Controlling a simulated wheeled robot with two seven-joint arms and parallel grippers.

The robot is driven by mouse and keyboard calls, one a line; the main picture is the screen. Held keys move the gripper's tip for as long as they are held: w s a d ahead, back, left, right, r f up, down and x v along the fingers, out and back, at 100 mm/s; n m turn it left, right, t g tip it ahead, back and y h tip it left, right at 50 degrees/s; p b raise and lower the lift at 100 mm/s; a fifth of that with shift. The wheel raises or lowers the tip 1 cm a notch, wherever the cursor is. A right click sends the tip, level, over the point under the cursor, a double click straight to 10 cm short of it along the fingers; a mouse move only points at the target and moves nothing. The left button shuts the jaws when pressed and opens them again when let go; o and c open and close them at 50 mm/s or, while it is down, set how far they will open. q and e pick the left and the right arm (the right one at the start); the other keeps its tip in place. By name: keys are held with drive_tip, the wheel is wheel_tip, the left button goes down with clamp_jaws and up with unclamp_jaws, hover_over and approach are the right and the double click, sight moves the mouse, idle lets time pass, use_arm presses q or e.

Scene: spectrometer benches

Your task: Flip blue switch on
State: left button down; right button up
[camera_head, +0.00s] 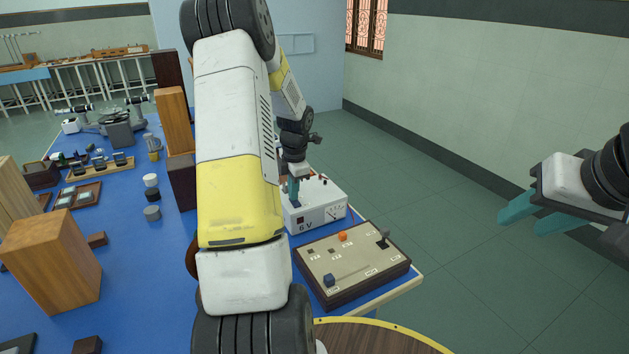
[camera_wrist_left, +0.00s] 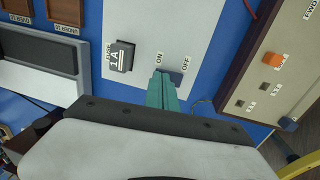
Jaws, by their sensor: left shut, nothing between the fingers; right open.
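The white power supply box (camera_head: 325,213) marked 6 V stands on the blue bench. In the left wrist view, its white panel (camera_wrist_left: 140,30) carries a small dark-blue switch (camera_wrist_left: 175,76) beside the ON and OFF labels. My left gripper (camera_head: 293,190) is shut and empty, reaching down at the left end of the box. In the left wrist view its teal fingertips (camera_wrist_left: 164,84) are right at the switch and partly cover it. Contact and the switch's position cannot be told. My right gripper (camera_head: 533,217) is open and empty, off the bench to the right.
A wooden-framed board (camera_head: 365,262) with an orange knob (camera_head: 342,236) and a blue knob (camera_head: 329,280) lies in front of the box. Wooden blocks (camera_head: 55,255) and small instruments stand on the left. Green floor is clear at right.

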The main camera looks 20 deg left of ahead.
use_arm(q)
drive_tip(key=shift+a+f, duration=0.1)
drive_tip(key=shift+w+a+f, duration=0.1)
drive_tip(key=shift+f, duration=0.05)
drive_tip(key=shift+s, duration=0.2)
